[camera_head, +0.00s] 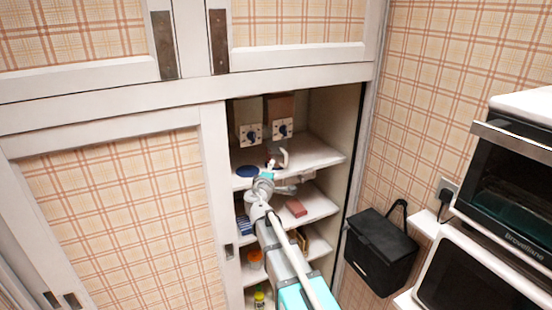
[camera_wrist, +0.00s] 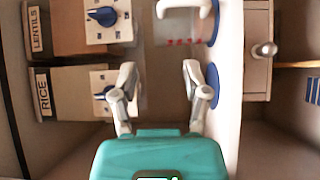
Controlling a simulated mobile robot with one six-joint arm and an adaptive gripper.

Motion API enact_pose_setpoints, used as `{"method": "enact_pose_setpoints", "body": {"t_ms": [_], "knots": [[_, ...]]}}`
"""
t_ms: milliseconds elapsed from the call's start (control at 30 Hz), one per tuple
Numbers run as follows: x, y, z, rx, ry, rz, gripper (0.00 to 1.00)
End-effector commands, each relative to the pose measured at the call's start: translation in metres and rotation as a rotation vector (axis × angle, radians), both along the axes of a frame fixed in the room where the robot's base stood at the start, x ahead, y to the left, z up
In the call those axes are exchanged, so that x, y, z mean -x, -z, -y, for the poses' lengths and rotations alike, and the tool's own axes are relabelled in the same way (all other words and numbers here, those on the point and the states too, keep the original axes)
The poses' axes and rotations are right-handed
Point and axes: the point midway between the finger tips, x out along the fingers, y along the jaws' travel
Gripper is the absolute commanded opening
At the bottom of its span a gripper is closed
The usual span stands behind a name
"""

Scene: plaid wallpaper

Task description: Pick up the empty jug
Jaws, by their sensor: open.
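The jug is clear, with red marks on its side (camera_wrist: 178,41) and a white handle (camera_wrist: 200,9). In the wrist view it lies at the top, beyond my fingertips and toward the right finger. In the head view its pale handle (camera_head: 284,157) shows on the upper cupboard shelf, and much of its body is hard to make out. My gripper (camera_wrist: 160,72) is open, with nothing between its fingers. In the head view my gripper (camera_head: 268,170) is at the front of that shelf, just before the jug.
Dispensers labelled LENTILS (camera_wrist: 70,27) and RICE (camera_wrist: 70,92) stand behind. Lower shelves hold a red box (camera_head: 296,208) and other goods. A closed cupboard door (camera_head: 120,215) is left; a black bag (camera_head: 380,250) hangs right.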

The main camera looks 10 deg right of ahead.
Motion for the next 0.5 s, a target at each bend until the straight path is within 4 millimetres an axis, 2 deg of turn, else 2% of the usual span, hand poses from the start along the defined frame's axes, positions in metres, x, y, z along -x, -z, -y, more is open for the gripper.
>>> {"method": "enact_pose_setpoints", "body": {"t_ms": [333, 500], "knots": [[-0.001, 0.0, 0.001, 0.0, 0.001, 0.0, 0.6], [-0.011, 0.0, 0.005, -0.001, 0.003, 0.0, 0.6]]}}
